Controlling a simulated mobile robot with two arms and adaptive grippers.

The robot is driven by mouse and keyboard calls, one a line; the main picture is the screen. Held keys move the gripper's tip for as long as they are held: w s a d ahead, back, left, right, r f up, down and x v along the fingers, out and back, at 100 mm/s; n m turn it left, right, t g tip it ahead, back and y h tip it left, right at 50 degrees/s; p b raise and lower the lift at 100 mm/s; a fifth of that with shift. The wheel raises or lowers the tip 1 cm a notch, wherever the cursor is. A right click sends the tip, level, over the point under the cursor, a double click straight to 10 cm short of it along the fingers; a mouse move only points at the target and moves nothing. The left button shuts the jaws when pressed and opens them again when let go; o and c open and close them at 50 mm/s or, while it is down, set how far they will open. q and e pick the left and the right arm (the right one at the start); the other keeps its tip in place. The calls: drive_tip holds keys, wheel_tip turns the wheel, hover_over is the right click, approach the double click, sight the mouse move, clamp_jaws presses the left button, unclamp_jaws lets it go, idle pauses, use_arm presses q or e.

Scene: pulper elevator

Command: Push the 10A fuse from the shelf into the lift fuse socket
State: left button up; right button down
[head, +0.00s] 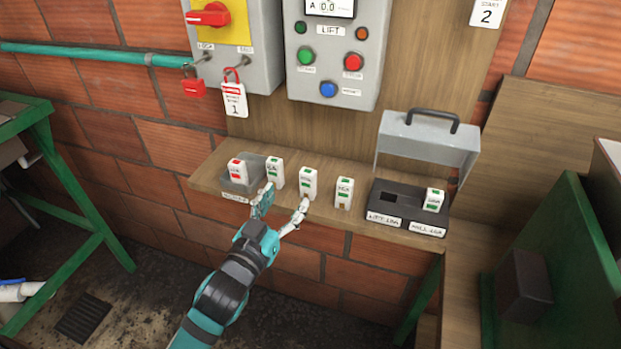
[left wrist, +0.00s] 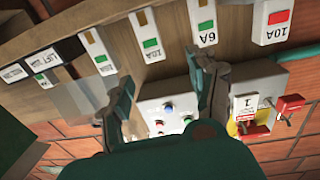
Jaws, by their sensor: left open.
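The 10A fuse with green marks (head: 308,183) stands upright on the wooden shelf (head: 325,213). It also shows in the left wrist view (left wrist: 147,35), its 10A label upside down. My left gripper (head: 284,204) is open and empty at the shelf's front edge. In the left wrist view the open fingers (left wrist: 162,75) point toward this fuse, which appears between and beyond their tips; I cannot tell the exact gap. The lift fuse socket (head: 388,197) is an empty dark slot in the left half of the black fuse block (head: 408,214). My right gripper is not seen.
A 6A fuse (head: 274,172) and another green-marked fuse (head: 343,192) flank the 10A fuse. A red-marked 10A fuse (head: 237,171) stands in a grey tray at left. A fuse (head: 434,200) occupies the mill socket. The block's grey lid (head: 428,140) is raised behind it.

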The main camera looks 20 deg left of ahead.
sight(309, 171)
use_arm(q)
drive_tip(key=w, duration=0.2)
drive_tip(key=w+d, duration=0.1)
drive_tip(key=shift+w+r+p, duration=0.15)
drive_tip(key=shift+r+p, duration=0.1)
drive_tip(key=shift+p, duration=0.05)
drive_tip(key=shift+w+d+f, duration=0.1)
drive_tip(key=shift+w+d, duration=0.05)
drive_tip(key=shift+w, duration=0.8)
drive_tip(key=w, duration=0.1)
drive_tip(key=w+p, duration=0.1)
drive_tip(key=w, duration=0.1)
drive_tip(key=w+p, duration=0.1)
drive_tip(key=shift+w+d+r, duration=0.15)
drive_tip(key=shift+d+r, duration=0.15)
drive_tip(key=shift+d, duration=0.1)
drive_tip(key=shift+w, duration=0.2)
drive_tip(key=shift+f, duration=0.1)
drive_tip(key=c, duration=0.8)
clamp_jaws()
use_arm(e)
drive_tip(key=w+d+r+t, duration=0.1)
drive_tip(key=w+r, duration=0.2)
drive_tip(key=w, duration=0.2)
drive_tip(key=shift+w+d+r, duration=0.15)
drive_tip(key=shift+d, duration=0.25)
